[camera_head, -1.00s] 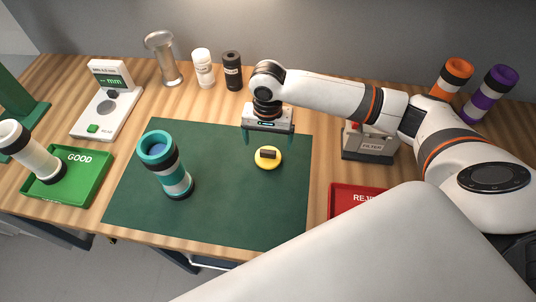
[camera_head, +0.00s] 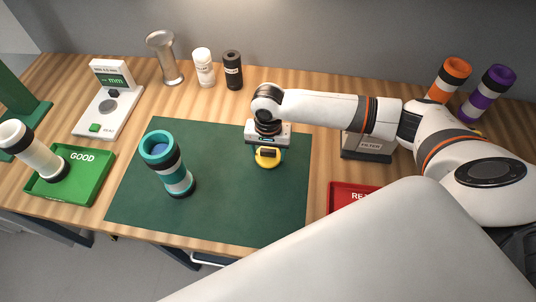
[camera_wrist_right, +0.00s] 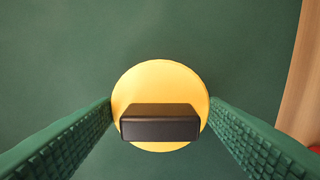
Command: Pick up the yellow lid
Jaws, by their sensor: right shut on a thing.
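The yellow lid (camera_head: 267,162), a round disc with a dark block-shaped handle, is at the right part of the green mat (camera_head: 225,215). It shows no clear lift from the mat. In the right wrist view the lid (camera_wrist_right: 160,80) sits between the two green ribbed fingers, which meet its left and right edges. My right gripper (camera_head: 268,154) points down over the lid and is shut on it. My left gripper is not in view.
A green GOOD tray (camera_head: 92,185) holding a white tube is at left, a red tray (camera_head: 345,192) at right. Bottles (camera_head: 204,68) stand at the back. The mat's front is clear.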

